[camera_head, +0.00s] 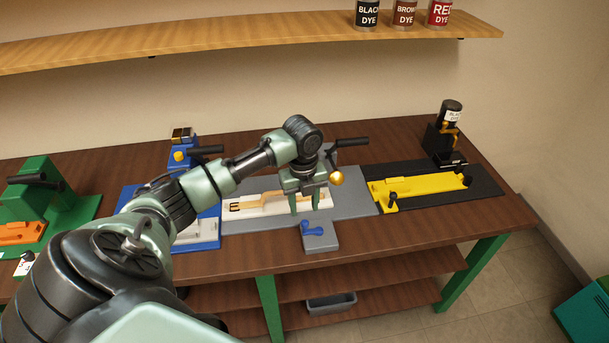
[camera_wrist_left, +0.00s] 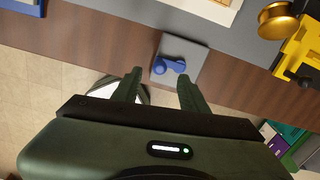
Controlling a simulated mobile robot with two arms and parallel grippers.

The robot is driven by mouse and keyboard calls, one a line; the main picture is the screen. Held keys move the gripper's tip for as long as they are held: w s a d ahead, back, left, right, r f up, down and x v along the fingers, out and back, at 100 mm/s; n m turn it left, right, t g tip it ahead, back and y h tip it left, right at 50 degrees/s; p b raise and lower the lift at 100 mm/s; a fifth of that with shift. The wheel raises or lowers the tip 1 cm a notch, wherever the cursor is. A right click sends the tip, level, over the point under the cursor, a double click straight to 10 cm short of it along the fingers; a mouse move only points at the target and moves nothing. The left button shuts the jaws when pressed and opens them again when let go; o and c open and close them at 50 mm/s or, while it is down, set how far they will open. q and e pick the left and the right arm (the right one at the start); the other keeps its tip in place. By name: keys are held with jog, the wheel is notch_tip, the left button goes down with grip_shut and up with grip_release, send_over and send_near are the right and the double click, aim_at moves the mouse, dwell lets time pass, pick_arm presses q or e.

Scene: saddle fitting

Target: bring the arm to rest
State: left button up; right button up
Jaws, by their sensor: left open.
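My left gripper (camera_head: 306,203) hangs from my left arm over the front part of the grey fixture (camera_head: 355,205) on the bench. Its two green fingers point down, spread apart, with nothing between them. In the left wrist view the gripper (camera_wrist_left: 158,90) is open, with a blue lever (camera_wrist_left: 169,66) on a grey plate beyond the fingertips. The blue lever (camera_head: 312,228) also shows in the head view, just in front of the fingers. A white plate with a tan strap (camera_head: 270,199) lies on the fixture, partly behind the gripper. My right gripper is not seen.
A brass ball (camera_head: 337,178) is close beside the gripper. A black station with a yellow bed (camera_head: 415,188) stands right, a blue station (camera_head: 208,238) and a green press (camera_head: 52,200) left. A wooden shelf (camera_head: 230,35) with dye cans runs above. A grey bin (camera_head: 332,302) sits below the bench.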

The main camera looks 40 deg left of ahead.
pick_arm(q)
jog(key=shift+r, duration=0.95)
